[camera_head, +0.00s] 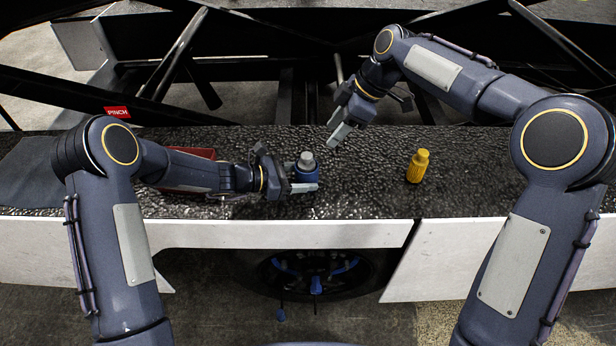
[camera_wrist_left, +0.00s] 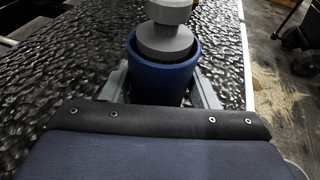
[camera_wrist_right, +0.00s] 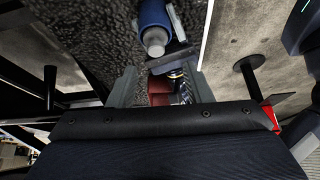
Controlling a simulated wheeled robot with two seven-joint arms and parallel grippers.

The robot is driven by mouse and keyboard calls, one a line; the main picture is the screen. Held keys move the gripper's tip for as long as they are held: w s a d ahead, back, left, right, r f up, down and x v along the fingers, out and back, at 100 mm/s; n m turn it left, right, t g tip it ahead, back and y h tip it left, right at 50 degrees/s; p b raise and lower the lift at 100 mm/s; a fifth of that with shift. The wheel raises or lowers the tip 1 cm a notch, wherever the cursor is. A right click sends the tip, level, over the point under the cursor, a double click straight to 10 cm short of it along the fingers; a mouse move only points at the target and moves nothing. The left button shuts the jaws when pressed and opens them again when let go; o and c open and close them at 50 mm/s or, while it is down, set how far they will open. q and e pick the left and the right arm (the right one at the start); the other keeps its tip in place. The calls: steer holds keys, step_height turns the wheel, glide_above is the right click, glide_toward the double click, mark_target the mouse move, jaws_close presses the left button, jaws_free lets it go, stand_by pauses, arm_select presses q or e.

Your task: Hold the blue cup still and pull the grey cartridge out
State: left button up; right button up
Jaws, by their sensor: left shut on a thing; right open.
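The blue cup (camera_head: 306,174) stands upright on the black textured belt, and it shows large in the left wrist view (camera_wrist_left: 162,82). The grey cartridge (camera_head: 307,159) sits in the cup with its knobbed top above the rim; the knob also shows in the left wrist view (camera_wrist_left: 168,12). My left gripper (camera_head: 304,186) is shut on the blue cup, one finger on each side. My right gripper (camera_head: 341,133) is open and empty, above and to the right of the cup, apart from it. In the right wrist view the cup (camera_wrist_right: 154,14) and cartridge (camera_wrist_right: 155,40) lie beyond the fingers.
A yellow bottle-like object (camera_head: 418,166) stands on the belt (camera_head: 370,185) to the right. A red bin (camera_head: 190,170) lies behind my left forearm. A dark cloth-like sheet (camera_head: 30,175) is at the far left. A white rail (camera_head: 280,234) edges the belt in front. Dark beams stand behind.

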mark_target(309, 155)
steer(key=shift+n, duration=0.4)
steer(key=shift+w+a+x, duration=0.1)
steer(key=shift+w+x, duration=0.05)
steer(key=shift+x, duration=1.6)
steer(key=shift+w+a+x, duration=0.1)
steer(key=shift+x, duration=1.65)
steer(key=shift+w+a+x, duration=0.15)
steer(key=shift+x, duration=1.6)
steer(key=shift+r, duration=0.2)
steer(key=shift+c, duration=0.2)
jaws_close()
steer(key=shift+r, duration=0.7)
steer(key=shift+r, duration=3.95)
